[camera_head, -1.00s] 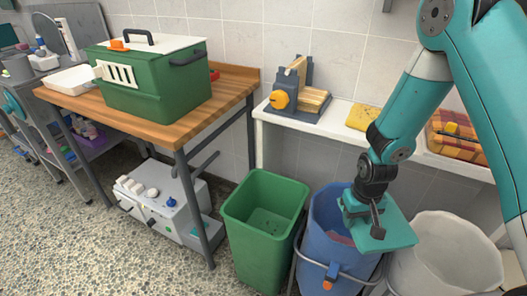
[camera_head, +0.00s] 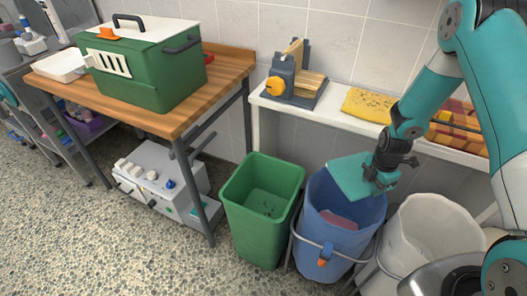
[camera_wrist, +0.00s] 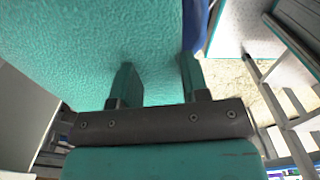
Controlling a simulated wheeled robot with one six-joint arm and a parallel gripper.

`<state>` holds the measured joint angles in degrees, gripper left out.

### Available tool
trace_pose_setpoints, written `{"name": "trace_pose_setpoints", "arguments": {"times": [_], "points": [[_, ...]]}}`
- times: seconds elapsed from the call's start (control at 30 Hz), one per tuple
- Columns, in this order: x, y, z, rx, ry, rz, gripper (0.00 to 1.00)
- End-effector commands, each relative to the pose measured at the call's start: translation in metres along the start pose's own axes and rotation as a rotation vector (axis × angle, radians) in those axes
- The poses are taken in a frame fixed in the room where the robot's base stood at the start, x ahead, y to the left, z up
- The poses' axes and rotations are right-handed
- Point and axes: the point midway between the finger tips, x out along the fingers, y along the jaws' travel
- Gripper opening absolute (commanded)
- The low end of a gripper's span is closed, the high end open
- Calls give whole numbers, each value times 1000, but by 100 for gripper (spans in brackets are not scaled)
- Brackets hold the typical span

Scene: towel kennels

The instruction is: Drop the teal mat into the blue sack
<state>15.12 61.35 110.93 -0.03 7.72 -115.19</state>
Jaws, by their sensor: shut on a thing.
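The teal mat (camera_head: 350,177) is a flat textured slab, gripped near one end. My gripper (camera_head: 380,178) is shut on it and holds it over the blue sack (camera_head: 335,232), an open round container with a metal hoop around it. In the wrist view the mat (camera_wrist: 100,45) fills much of the upper left, with my gripper's fingers (camera_wrist: 158,82) at its near part. A reddish piece shows inside the blue sack. The mat and gripper hide part of the sack's far rim.
A green bin (camera_head: 262,215) stands left of the sack and a white bin (camera_head: 425,240) stands right. A white shelf (camera_head: 330,112) behind bears a vise-like device (camera_head: 292,75), a yellow sponge-like cloth (camera_head: 368,104) and a plaid bundle (camera_head: 460,125). A wooden table (camera_head: 190,115) carries a green carrier (camera_head: 148,68).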

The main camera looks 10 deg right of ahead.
Motion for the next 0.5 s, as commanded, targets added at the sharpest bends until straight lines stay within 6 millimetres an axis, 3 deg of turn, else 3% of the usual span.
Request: {"name": "trace_pose_setpoints", "arguments": {"times": [0.17,0.5], "points": [[10,0,1,-18,0,1,18],[51,0,1,-16,-1,1,18]]}}
